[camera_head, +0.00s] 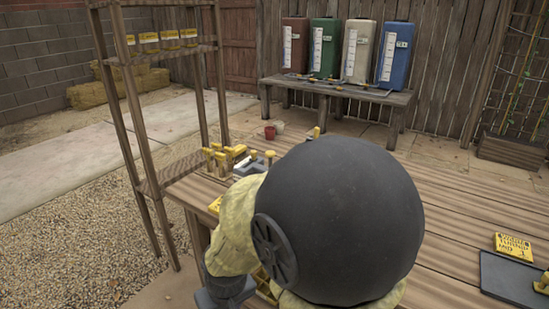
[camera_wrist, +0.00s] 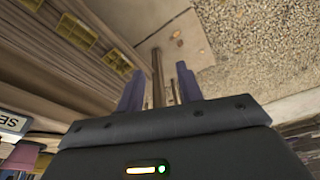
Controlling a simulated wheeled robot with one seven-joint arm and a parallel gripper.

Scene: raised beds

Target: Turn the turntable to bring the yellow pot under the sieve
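In the wrist view my gripper (camera_wrist: 160,80) shows two bluish fingers standing apart with nothing held between them. A wooden post shows in the gap, seemingly farther back. In the head view my gripper cannot be made out, as my large dark rounded arm part and yellow sleeve cover the middle of the bench. I cannot pick out the turntable, the yellow pot or the sieve in either view. A purplish pot-like thing (camera_wrist: 22,155) is partly cut off at the lower left of the wrist view.
A wooden shelf rack (camera_head: 133,110) stands left. Several colored canisters (camera_head: 325,48) stand on a back bench (camera_head: 335,90). Gravel (camera_head: 60,240) lies left.

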